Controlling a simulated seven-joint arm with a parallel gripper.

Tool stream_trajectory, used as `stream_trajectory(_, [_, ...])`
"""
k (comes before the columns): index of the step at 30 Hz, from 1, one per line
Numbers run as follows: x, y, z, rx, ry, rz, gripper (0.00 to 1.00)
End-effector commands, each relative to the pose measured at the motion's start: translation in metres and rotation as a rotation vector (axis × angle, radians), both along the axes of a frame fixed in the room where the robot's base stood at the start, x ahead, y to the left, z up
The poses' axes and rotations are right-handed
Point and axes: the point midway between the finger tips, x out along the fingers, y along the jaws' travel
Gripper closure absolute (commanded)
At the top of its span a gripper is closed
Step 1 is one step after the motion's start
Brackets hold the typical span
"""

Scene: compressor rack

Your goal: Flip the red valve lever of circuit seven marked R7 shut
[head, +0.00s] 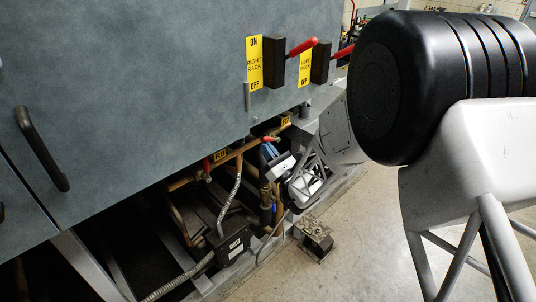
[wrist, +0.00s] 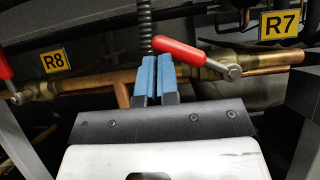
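The R7 lever (wrist: 190,52) is a red handle on a brass valve (wrist: 232,72) on the copper pipe, below the yellow R7 tag (wrist: 281,24). The handle slants up and left from its pivot, roughly along the pipe. My gripper (wrist: 155,60) has its two blue fingers together with nothing visible between them. Its fingertips are beside the handle's free left end; I cannot tell whether they touch it. In the head view the red lever (head: 270,138) shows small beside my gripper (head: 268,148), under the R7 tag (head: 285,120).
The R8 lever (wrist: 4,66) and R8 tag (wrist: 53,62) are at the left on the same pipe. Red-handled switches (head: 302,46) are on the grey cabinet (head: 130,90) above. Pipes and conduit crowd the low opening; the floor (head: 370,240) is clear at the right.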

Motion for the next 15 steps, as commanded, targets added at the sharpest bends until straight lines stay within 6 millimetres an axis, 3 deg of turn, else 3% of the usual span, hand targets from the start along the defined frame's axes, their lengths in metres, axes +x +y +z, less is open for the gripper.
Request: stream_trajectory(15, [0.008, -0.008, 0.032, 0.001, -0.001, 0.000, 1.00])
